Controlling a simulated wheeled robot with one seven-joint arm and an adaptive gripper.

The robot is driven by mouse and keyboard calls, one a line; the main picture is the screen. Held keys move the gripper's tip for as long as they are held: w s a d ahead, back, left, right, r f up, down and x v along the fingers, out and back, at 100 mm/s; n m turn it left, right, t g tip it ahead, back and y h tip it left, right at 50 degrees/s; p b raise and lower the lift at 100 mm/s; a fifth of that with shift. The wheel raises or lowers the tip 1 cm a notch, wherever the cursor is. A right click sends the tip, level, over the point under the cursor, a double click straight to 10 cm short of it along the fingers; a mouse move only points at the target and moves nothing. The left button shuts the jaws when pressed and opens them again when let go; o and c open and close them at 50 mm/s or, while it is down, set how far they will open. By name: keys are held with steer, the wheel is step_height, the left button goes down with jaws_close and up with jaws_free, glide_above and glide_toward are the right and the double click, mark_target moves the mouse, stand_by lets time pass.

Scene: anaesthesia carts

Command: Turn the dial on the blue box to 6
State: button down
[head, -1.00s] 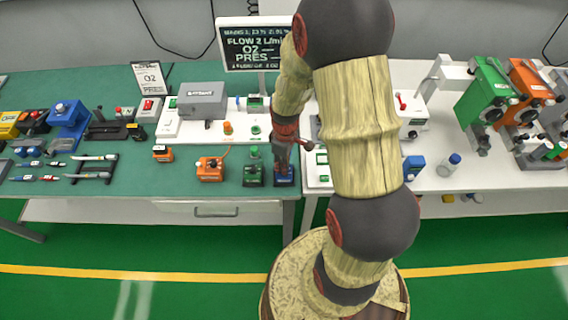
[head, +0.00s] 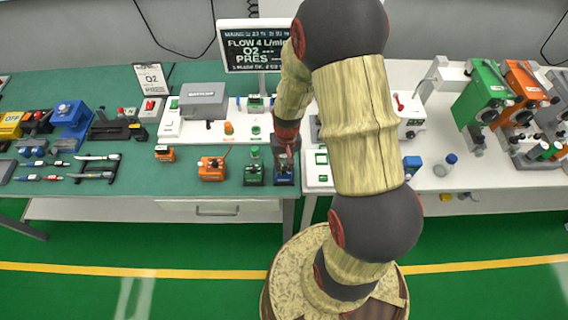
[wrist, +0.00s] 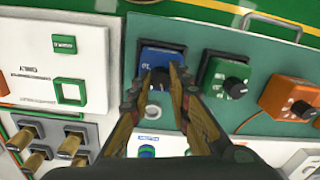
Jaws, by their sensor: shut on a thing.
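The blue box (head: 284,180) stands near the front edge of the green table, at its right end. In the wrist view the blue box (wrist: 160,57) is at the top middle. Its dark dial (wrist: 159,76) is between my fingertips and mostly hidden by them, so its pointer and number cannot be read. My gripper (wrist: 160,74) is shut on the dial from above. In the head view my gripper (head: 285,166) is right over the blue box. The display (head: 253,46) at the back reads "FLOW 4 L/min".
A green box (head: 254,176) with a black dial stands close to the left of the blue box. An orange box (head: 212,168) is farther left. A white panel (head: 317,179) with green squares lies close on the right. Bare green table shows in front of the orange box.

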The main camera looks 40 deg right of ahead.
mark_target(285, 168)
steer(key=m+p, duration=0.1)
steer(key=m, duration=0.3)
steer(key=shift+r+m, duration=0.1)
steer(key=shift+m, duration=0.2)
steer(key=shift+m+p, duration=0.9)
steer(key=shift+m, duration=1.1)
steer(key=c, duration=1.7)
jaws_free()
steer(key=shift+o, duration=0.3)
step_height(285, 168, up, 12)
steer(key=shift+s, duration=0.2)
